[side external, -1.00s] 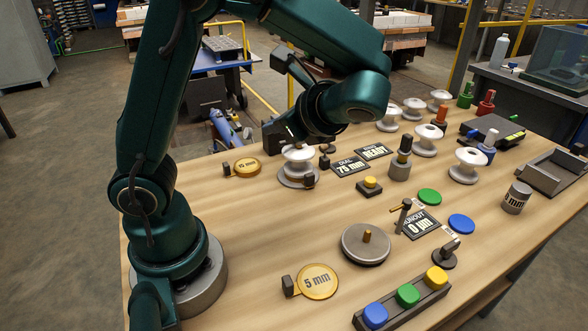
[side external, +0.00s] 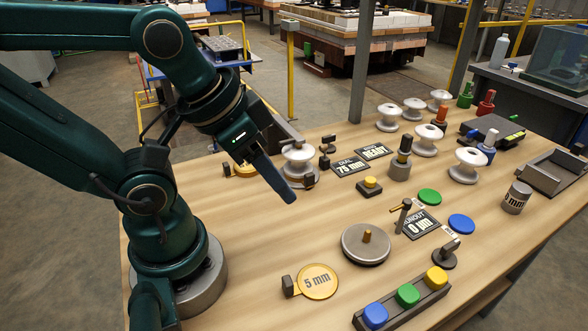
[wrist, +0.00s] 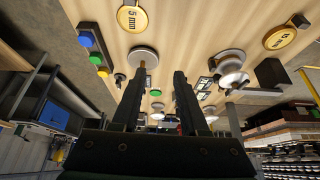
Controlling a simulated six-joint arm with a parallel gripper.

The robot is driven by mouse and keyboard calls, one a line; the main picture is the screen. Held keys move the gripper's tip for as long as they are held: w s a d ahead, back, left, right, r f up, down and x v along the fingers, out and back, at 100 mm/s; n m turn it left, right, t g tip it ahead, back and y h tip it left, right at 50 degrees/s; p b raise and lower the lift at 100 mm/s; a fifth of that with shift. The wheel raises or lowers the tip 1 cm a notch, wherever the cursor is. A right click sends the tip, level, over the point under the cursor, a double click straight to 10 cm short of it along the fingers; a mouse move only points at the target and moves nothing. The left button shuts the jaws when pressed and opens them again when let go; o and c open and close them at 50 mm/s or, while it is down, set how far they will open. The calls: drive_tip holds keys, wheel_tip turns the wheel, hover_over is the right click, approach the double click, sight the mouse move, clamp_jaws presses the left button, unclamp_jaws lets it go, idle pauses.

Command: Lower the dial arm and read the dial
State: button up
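My gripper (side external: 286,192) hangs above the left part of the table, its fingers angled down and right in the side view. In the wrist view the two fingers (wrist: 160,82) stand apart with nothing between them. A dark post with a brass-tipped arm (side external: 404,209) stands behind the grey turntable (side external: 352,246); the arm sticks out sideways above the table. The runout display (side external: 424,226) beside it reads 0 µm. A second display labelled DIAL (side external: 350,166) reads 75 mm. I cannot tell which small lever is the dial arm. My gripper touches none of these.
A white insulator (side external: 299,155) sits on a round stand behind my gripper. Blue, green and yellow buttons (side external: 408,295) line the front. A 5 mm disc (side external: 318,281) lies front left. More white insulators (side external: 467,165) stand at the back. A READY display (side external: 373,152) lies near the middle.

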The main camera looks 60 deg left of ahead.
drive_tip(key=w+a+r+m, duration=0.1)
drive_tip(key=w+a+r, duration=0.1)
drive_tip(key=w+r, duration=0.15)
drive_tip(key=n+g+y, duration=0.1)
drive_tip(key=g+y, duration=0.1)
drive_tip(key=g, duration=0.4)
hover_over(287, 142)
wheel_tip(287, 142, down, 4)
drive_tip(key=shift+f, duration=2.65)
clamp_jaws()
drive_tip(key=shift+r, duration=0.1)
